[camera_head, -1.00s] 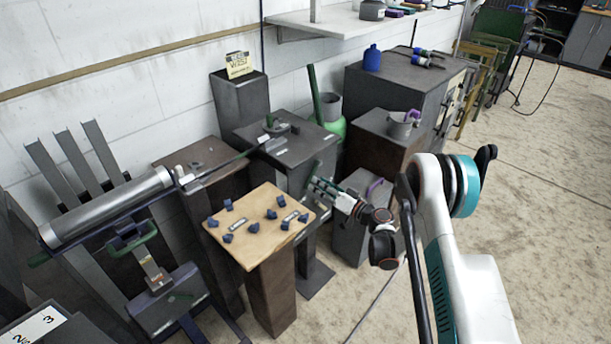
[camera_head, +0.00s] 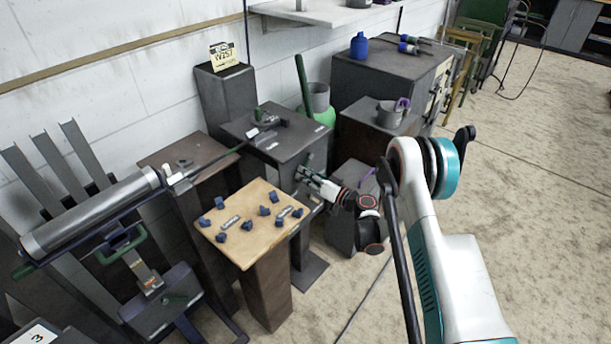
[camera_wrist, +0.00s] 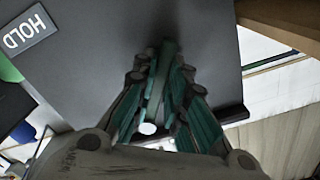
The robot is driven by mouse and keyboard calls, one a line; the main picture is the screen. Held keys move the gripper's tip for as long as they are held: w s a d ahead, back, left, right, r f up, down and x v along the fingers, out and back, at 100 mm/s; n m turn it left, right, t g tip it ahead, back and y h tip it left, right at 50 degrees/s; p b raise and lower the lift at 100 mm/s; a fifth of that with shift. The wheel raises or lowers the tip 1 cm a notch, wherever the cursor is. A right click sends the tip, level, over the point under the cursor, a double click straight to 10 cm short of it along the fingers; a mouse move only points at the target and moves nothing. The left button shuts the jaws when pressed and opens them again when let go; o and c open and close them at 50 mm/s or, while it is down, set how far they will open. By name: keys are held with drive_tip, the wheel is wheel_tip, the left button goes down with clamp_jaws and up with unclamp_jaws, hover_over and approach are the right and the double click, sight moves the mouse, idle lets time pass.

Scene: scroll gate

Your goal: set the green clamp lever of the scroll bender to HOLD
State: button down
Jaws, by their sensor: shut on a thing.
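In the wrist view the teal fingers of my gripper (camera_wrist: 160,75) are closed around a narrow green bar (camera_wrist: 165,52), which looks like the clamp lever. The fingers and block hide most of it in the head view. A HOLD label (camera_wrist: 27,29) is on the grey face, upside down and to the left of the fingers, apart from the bar.
A wooden-topped stand (camera_head: 245,242) with several blue pieces is just in front of the block. A grey cylinder (camera_head: 95,212) on a frame is at left. A brown pedestal with a grey mug (camera_head: 390,114) stands behind my gripper. Open floor (camera_head: 545,210) lies at right.

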sight(313, 160)
drive_tip(key=shift+w+d+n, duration=0.8)
drive_tip(key=shift+w+n, duration=0.2)
drive_tip(key=shift+n, duration=1.35)
drive_tip(key=shift+w+d+n, duration=0.85)
drive_tip(key=shift+w+n, duration=0.15)
drive_tip(key=shift+n, duration=1.3)
drive_tip(key=shift+w+d+n, duration=0.8)
drive_tip(key=shift+w+n, duration=0.2)
drive_tip(key=shift+n, duration=1.35)
drive_tip(key=shift+w, duration=0.1)
drive_tip(key=c, duration=1.6)
unclamp_jaws()
drive_tip(key=shift+d, duration=0.1)
drive_tip(key=v, duration=1.2)
